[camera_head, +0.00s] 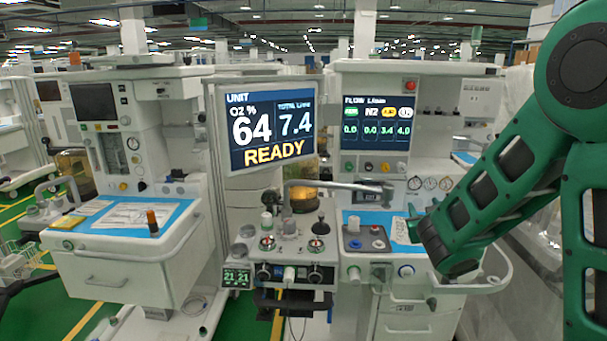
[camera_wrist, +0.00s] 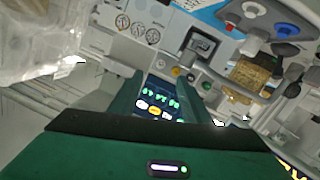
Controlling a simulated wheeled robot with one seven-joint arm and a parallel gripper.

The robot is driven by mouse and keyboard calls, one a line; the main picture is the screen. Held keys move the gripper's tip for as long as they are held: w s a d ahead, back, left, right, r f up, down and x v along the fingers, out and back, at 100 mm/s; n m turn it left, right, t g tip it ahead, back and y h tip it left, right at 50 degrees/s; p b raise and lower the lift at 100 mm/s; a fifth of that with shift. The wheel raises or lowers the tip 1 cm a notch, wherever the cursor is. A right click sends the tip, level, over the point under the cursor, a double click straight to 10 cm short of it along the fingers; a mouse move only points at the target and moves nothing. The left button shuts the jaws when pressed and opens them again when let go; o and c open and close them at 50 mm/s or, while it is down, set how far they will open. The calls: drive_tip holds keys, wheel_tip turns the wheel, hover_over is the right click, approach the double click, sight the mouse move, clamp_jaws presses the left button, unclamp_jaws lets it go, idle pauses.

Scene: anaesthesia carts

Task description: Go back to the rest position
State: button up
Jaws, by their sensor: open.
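My gripper (camera_head: 414,222) is at the end of my green arm, which reaches in from the right side of the head view. It is in front of the right-hand cart, beside the blue work surface (camera_head: 399,229). In the wrist view my gripper (camera_wrist: 160,78) shows two dark green fingers standing apart, with nothing held between them. The flow screen (camera_wrist: 160,98) of the cart shows in the gap between the fingers, beyond them. In the head view that screen (camera_head: 377,122) is lit with several numbers.
A monitor reading READY (camera_head: 265,124) stands at the centre, above a block of knobs (camera_head: 292,273). A curved metal handle (camera_head: 335,186) juts out near my gripper. A left cart (camera_head: 115,268) has a drawer. Clear plastic wrapping (camera_wrist: 42,40) hangs close in the wrist view.

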drive_tip(key=s+d+f+m+g+h, duration=0.1)
drive_tip(key=s+d+f+m+g, duration=0.2)
drive_tip(key=s+d+g, duration=0.35)
drive_tip(key=s+d+f+m+g+h, duration=0.1)
drive_tip(key=s+d+f+m+g, duration=0.15)
drive_tip(key=s+d, duration=0.7)
drive_tip(key=s+a+m+g+y, duration=0.1)
drive_tip(key=s+a+g+y, duration=0.1)
drive_tip(key=s, duration=1.2)
drive_tip(key=s+a+m+g+y, duration=0.1)
drive_tip(key=s+a+g+y, duration=0.2)
drive_tip(key=s, duration=1)
drive_tip(key=a+g, duration=0.2)
drive_tip(key=shift+s+a+f, duration=0.3)
drive_tip(key=shift+s+f, duration=0.05)
drive_tip(key=shift+s, duration=0.05)
drive_tip(key=shift+w+f+g, duration=0.25)
drive_tip(key=shift+w+g, duration=0.05)
drive_tip(key=shift+w, duration=0.35)
